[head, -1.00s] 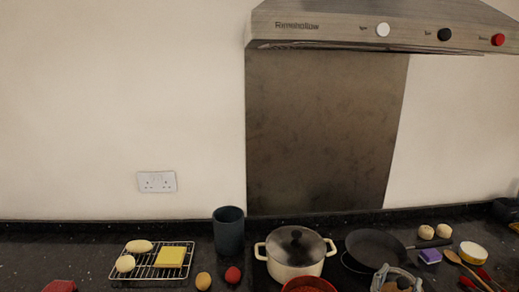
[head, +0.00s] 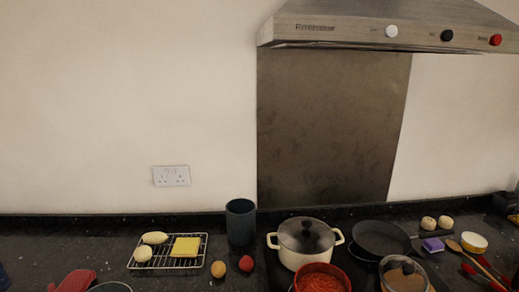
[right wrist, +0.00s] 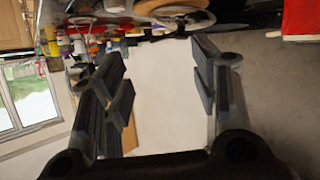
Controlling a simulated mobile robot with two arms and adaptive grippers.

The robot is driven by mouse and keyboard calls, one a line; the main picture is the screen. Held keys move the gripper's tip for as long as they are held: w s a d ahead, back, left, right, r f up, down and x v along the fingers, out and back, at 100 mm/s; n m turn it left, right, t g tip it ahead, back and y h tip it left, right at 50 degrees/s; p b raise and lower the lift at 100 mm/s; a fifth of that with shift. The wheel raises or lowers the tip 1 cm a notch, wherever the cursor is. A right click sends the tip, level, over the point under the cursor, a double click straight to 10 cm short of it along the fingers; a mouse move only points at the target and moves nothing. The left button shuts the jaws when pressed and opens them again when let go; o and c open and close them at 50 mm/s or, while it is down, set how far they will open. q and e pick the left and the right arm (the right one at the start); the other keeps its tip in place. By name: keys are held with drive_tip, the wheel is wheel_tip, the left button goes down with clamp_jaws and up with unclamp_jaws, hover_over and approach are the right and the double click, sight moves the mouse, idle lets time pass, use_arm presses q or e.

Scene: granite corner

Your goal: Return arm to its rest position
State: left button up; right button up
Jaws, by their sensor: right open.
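My right gripper (right wrist: 160,85) shows in the right wrist view with its two dark fingers spread apart. Nothing is between the fingers; a plain white surface shows behind them. The right gripper does not show in the head view now, and my left gripper shows in neither view.
On the dark counter are a wire rack (head: 140,262), a dark cup (head: 240,222), a lidded cream pot (head: 306,242), a red pot (head: 320,278), a black pan (head: 380,238) and a glass-lidded vessel (head: 403,276). A range hood (head: 390,18) hangs above. A window (right wrist: 28,95) shows in the wrist view.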

drive_tip(key=s+a+f+n+g+y, duration=0.4)
drive_tip(key=s+a+f+n+y, duration=0.15)
drive_tip(key=s, duration=0.55)
drive_tip(key=s+a+f+n+g+y, duration=0.35)
drive_tip(key=s+a+f, duration=0.3)
drive_tip(key=s, duration=0.35)
wheel_tip(320, 180, down, 32)
drive_tip(key=s+b, duration=0.2)
drive_tip(key=b, duration=0.4)
use_arm(q)
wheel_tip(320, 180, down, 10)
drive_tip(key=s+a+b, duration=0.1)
drive_tip(key=b, duration=0.3)
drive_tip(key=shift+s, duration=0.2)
use_arm(e)
drive_tip(key=s+d+f+g, duration=0.2)
drive_tip(key=s+d+f, duration=0.1)
drive_tip(key=s+f, duration=1.3)
wheel_tip(320, 180, down, 3)
drive_tip(key=shift+s+r, duration=0.1)
drive_tip(key=shift+s, duration=0.05)
drive_tip(key=shift+o, duration=0.3)
